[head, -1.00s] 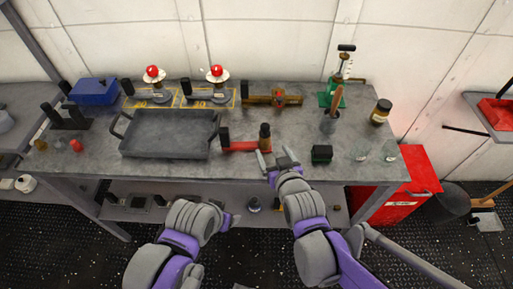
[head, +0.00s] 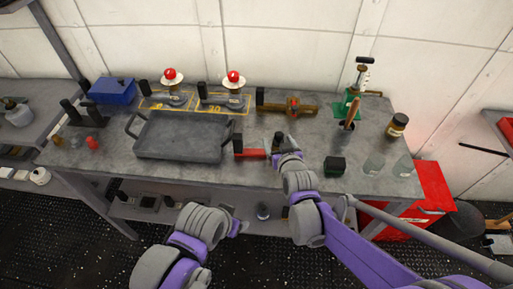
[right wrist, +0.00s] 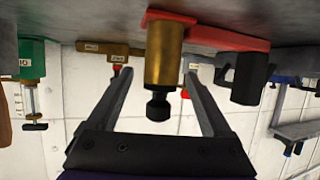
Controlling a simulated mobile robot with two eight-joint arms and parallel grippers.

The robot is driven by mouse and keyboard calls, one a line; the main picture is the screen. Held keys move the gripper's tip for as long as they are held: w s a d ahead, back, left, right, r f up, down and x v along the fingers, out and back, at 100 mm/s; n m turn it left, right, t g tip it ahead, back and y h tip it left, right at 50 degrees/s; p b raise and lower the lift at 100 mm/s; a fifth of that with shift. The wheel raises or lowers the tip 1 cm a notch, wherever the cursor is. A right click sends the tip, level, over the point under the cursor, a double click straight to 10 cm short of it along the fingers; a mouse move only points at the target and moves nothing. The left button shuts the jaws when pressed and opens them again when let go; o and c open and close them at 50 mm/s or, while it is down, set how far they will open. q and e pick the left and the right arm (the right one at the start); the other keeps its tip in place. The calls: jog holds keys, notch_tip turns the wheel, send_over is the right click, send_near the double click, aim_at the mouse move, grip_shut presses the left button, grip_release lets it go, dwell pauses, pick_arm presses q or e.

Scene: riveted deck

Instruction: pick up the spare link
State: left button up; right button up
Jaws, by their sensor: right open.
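A red bar (head: 252,154), which I take to be the spare link, lies on the grey bench right of the tray. It has a black block at its left end and a brass post with a black knob at the other. My right gripper (head: 284,143) is open at the post end and partly hides it in the head view. In the right wrist view, which is upside down, the brass post (right wrist: 165,55) shows between the two open fingers, with the red bar (right wrist: 220,38) behind. I see no grip on it. My left gripper (head: 238,228) is low, in front of the bench; its jaws are unclear.
A grey tray (head: 180,153) stands left of the red bar. Behind are two red-domed units (head: 233,78) and a brown fixture (head: 290,107). A dark green block (head: 335,165), glass funnels (head: 374,164), a green pump stand (head: 347,105) and a jar (head: 397,126) stand to the right.

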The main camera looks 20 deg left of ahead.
grip_shut()
dwell(0.4)
